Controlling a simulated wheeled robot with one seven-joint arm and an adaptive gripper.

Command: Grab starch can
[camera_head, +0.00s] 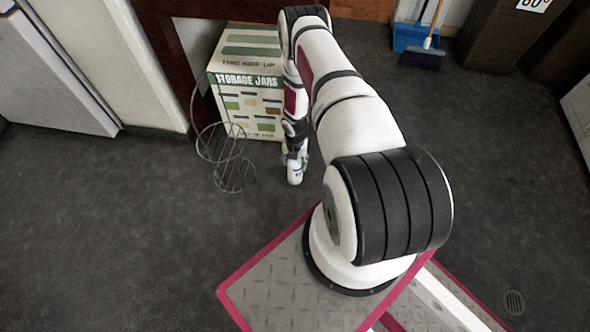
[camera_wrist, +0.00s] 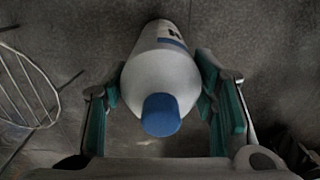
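The starch can is a white bottle with a blue cap. In the wrist view the can (camera_wrist: 160,75) lies between my two fingers, its blue cap toward the camera and its base at the top. My gripper (camera_wrist: 160,92) has teal pads close along both sides of the can; whether they press on it is unclear. In the head view my gripper (camera_head: 293,150) reaches down around the can, and only the lower white part of the can (camera_head: 295,177) shows, near the floor. The cap is hidden there.
A wire stand (camera_head: 228,160) stands on the floor just left of the can; part of it shows in the wrist view (camera_wrist: 28,85). A storage jars box (camera_head: 245,85) is behind.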

